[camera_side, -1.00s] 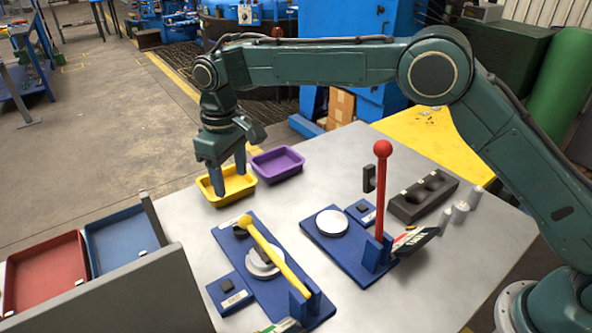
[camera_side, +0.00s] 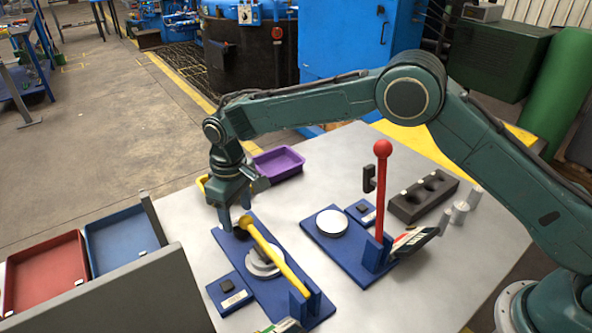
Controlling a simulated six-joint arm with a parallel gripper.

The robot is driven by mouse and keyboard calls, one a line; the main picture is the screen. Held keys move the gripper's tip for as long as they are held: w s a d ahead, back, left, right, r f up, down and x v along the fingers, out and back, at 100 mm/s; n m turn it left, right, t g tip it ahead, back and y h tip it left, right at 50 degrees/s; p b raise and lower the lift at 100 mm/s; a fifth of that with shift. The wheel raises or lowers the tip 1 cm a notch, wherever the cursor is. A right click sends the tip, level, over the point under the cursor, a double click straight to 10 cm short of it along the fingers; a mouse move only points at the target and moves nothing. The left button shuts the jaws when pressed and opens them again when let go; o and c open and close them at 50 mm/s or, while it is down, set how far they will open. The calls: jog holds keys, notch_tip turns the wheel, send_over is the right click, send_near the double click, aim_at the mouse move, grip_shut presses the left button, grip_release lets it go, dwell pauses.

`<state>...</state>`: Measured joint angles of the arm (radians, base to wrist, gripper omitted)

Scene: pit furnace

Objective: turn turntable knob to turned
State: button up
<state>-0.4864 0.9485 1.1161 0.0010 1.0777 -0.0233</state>
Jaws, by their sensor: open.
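Two blue base plates lie on the grey table. The nearer plate (camera_side: 275,299) carries a grey round turntable (camera_side: 262,266) with a dark piece on it, and a yellow lever (camera_side: 277,257) slanting low across it. A dark knob-like part (camera_side: 241,235) sits at this plate's far end. The other plate (camera_side: 312,228) holds a white disc (camera_side: 332,223) and an upright red lever with a ball top (camera_side: 383,180). I cannot tell for sure which part is the turntable knob. My gripper (camera_side: 236,219) is open and empty, pointing down close above the dark part and the yellow lever's far end; contact is unclear.
A purple tray (camera_side: 277,163) stands behind my gripper, and a yellow tray (camera_side: 203,184) is mostly hidden by it. Red (camera_side: 42,277) and blue (camera_side: 120,240) bins stand at left behind a grey panel (camera_side: 130,298). A dark block with hollows (camera_side: 424,197) is at right.

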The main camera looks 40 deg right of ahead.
jog(key=shift+f, duration=1.95)
jog(key=c, duration=1)
jog(key=shift+m, duration=1.5)
jog(key=o, duration=1)
jog(key=shift+r, duration=0.1)
notch_tip(320, 180, up, 14)
